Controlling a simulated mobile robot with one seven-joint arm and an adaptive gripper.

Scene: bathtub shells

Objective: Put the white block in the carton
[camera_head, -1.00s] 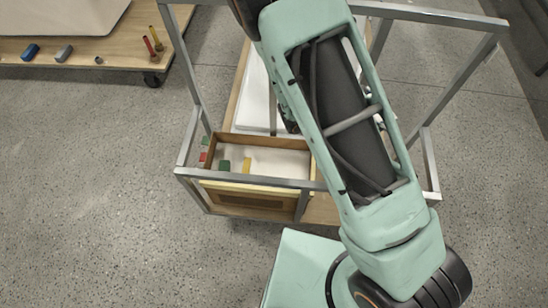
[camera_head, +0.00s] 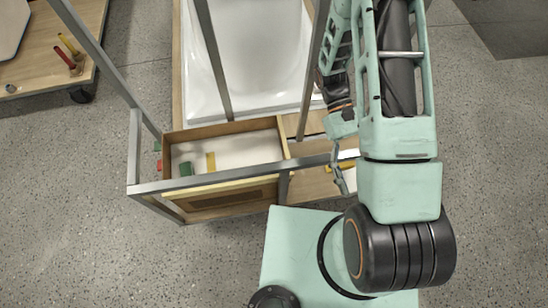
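The open tan carton (camera_head: 226,127) stands on the wooden board below the tub, left of my gripper. My gripper (camera_head: 341,181) points down over the board, to the right of the carton. Its fingers are small and partly hidden by the arm and a metal rail, so I cannot tell if they are open or shut. A white patch (camera_head: 350,179) shows beside the fingers; I cannot tell whether it is the white block.
A grey metal frame (camera_head: 134,150) surrounds the board, with a rail crossing in front of the carton. A white bathtub shell (camera_head: 260,60) lies behind. A wooden cart (camera_head: 50,75) with red and yellow pieces stands at upper left. Grey floor at left is clear.

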